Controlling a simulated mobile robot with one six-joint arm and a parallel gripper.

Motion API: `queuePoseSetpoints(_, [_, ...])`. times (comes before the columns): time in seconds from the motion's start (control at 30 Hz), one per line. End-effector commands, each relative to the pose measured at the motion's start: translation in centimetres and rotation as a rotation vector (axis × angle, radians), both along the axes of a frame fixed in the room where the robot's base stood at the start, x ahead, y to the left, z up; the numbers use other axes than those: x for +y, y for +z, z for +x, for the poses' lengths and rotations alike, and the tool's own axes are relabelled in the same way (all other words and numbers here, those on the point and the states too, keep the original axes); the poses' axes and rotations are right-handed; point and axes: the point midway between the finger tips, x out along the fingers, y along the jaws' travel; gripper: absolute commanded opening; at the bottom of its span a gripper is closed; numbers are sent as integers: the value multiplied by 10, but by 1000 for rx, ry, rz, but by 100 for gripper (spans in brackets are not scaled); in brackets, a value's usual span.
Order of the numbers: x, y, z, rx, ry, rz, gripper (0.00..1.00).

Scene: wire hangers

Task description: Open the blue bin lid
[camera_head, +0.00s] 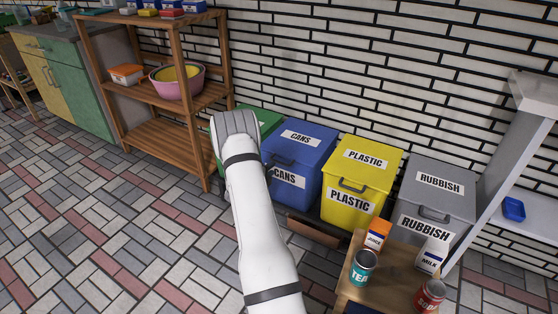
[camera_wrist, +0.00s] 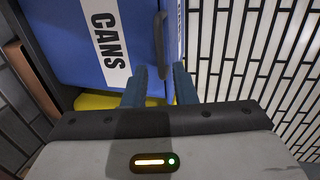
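The blue bin (camera_head: 298,185) labelled CANS stands between the green and yellow bins. Its lid (camera_head: 287,152) is closed, with a dark handle at the front edge. In the wrist view the handle (camera_wrist: 159,40) runs up the picture beside the blue front face (camera_wrist: 65,45) with its CANS label. My gripper (camera_wrist: 160,68) is open, with one finger on each side of the handle's lower end. Gaps show between the handle and the fingers. In the head view my arm hides the fingers and part of the bin's left side.
The green bin (camera_head: 264,122) is left, partly behind my arm. The yellow PLASTIC bin (camera_head: 385,190) and grey RUBBISH bin (camera_head: 462,207) stand right, lids closed. A small table (camera_head: 390,295) with cans and cartons is in front. A wooden shelf (camera_head: 160,135) stands left; brick wall behind.

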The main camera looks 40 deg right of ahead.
Motion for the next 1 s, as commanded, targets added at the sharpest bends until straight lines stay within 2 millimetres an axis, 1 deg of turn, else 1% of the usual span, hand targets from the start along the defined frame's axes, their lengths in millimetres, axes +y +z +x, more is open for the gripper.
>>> queuePoseSetpoints(0.13, [-15,-5,-1,-12,-18,-9,25])
queuePoseSetpoints(0.4, [-54,-15,12,-10,-15,-9,25])
queuePoseSetpoints(0.5, [-65,-17,15,-9,-14,-8,25])
queuePoseSetpoints(0.67, [-73,-18,18,-8,-11,-8,25])
queuePoseSetpoints(0.9, [-74,-17,19,-7,-10,-7,25])
queuePoseSetpoints(1.0, [-74,-17,19,-7,-10,-7,17])
